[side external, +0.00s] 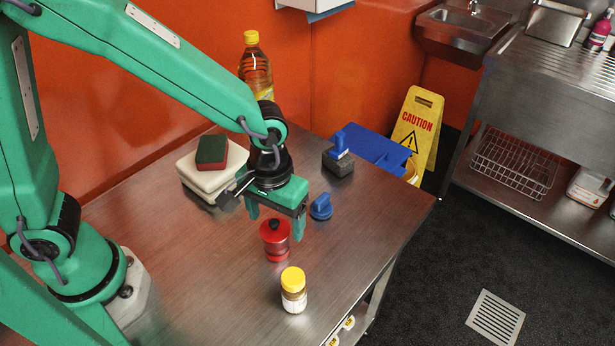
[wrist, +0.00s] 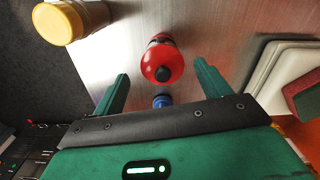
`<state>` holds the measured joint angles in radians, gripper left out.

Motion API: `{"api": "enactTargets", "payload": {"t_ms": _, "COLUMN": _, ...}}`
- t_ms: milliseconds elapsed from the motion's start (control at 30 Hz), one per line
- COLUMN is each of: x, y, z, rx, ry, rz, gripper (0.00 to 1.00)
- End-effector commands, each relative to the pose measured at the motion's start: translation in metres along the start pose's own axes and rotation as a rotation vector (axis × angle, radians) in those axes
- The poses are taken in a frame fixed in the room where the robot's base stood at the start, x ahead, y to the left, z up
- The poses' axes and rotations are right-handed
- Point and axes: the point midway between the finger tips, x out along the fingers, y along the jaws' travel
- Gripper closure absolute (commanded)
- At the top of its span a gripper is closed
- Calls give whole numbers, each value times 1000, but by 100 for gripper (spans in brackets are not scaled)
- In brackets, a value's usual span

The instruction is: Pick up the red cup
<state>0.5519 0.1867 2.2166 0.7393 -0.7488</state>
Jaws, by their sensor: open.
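The red cup (side external: 275,240) stands upright on the steel table, with a black knob on its red top. In the wrist view the red cup (wrist: 162,58) sits beyond the fingertips, roughly centred between them. My gripper (side external: 275,222) is open and empty, pointing down above the table just behind the cup. In the wrist view my gripper (wrist: 162,82) shows its two green fingers spread apart, with no contact on the cup visible.
A yellow-lidded jar (side external: 293,290) stands in front of the cup. A blue knob-like item (side external: 321,207) lies to the right of my gripper. An oil bottle (side external: 256,70) and a blue-handled block (side external: 338,160) stand farther back.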

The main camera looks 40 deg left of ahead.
Motion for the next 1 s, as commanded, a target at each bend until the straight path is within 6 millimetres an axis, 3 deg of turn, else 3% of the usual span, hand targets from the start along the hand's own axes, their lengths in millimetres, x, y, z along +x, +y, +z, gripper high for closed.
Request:
{"api": "enactTargets", "payload": {"t_ms": 267, "x": 5, "y": -1, "z": 0, "rx": 0, "ry": 0, "rz": 0, "gripper": 24}}
{"api": "enactTargets", "payload": {"t_ms": 700, "x": 47, "y": -4, "z": 1, "rx": 0, "ry": -1, "rz": -1, "gripper": 24}}
{"api": "enactTargets", "payload": {"t_ms": 1000, "x": 54, "y": -3, "z": 0, "rx": 0, "ry": 1, "rz": 1, "gripper": 24}}
